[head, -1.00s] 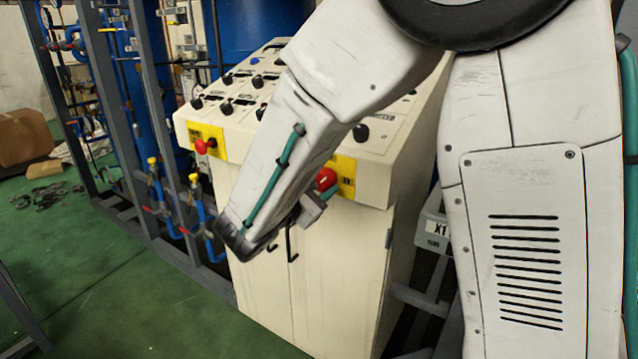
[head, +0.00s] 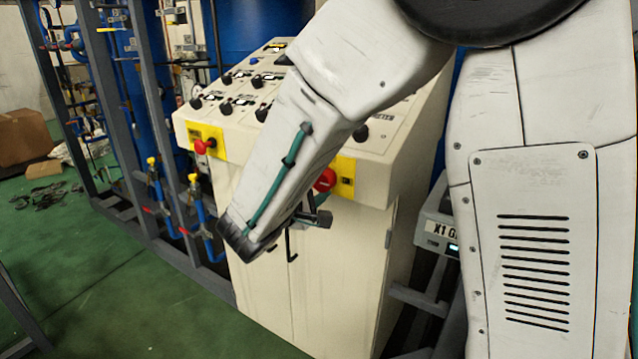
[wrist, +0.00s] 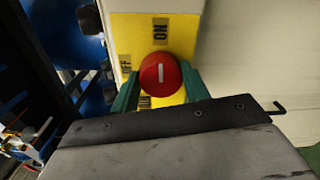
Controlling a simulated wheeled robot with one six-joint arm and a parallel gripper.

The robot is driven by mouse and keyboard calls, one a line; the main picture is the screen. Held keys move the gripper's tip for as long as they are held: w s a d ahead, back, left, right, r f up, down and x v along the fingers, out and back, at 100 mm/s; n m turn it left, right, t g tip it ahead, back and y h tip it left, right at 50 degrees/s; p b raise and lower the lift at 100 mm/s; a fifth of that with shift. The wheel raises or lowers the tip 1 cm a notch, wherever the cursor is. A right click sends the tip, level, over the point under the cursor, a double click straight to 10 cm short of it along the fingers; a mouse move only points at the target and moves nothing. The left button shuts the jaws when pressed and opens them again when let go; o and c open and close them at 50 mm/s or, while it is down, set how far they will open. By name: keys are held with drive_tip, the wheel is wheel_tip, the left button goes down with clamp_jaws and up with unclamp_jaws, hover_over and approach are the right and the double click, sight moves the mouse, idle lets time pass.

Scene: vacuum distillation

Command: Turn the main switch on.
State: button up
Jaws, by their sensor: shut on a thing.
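The main switch is a red round knob with a white line, on a yellow plate (wrist: 185,30). In the wrist view the knob (wrist: 155,84) sits between the two green fingers of my gripper (wrist: 158,90), which is shut on it. Its white line is upright in that picture, in line with the ON label (wrist: 160,31); the OFF label (wrist: 126,66) is to the left. In the head view the right-hand red knob (head: 325,180) shows beside my forearm, with part of my gripper's body just below it.
The cream console (head: 330,280) carries another red knob (head: 203,146) on a yellow plate at left, clear of my arm. Blue pipes with yellow and red valves (head: 195,195) stand left of it. A box marked X1 (head: 436,230) is at right. Green floor (head: 90,270) is open at front left.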

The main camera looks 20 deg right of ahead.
drive_tip(key=shift+f+m, duration=0.1)
drive_tip(key=shift+m, duration=0.3)
drive_tip(key=o, duration=1)
drive_tip(key=shift+s, duration=0.1)
drive_tip(key=v, duration=0.7)
drive_tip(key=shift+s+a, duration=0.2)
drive_tip(key=shift+a, duration=0.1)
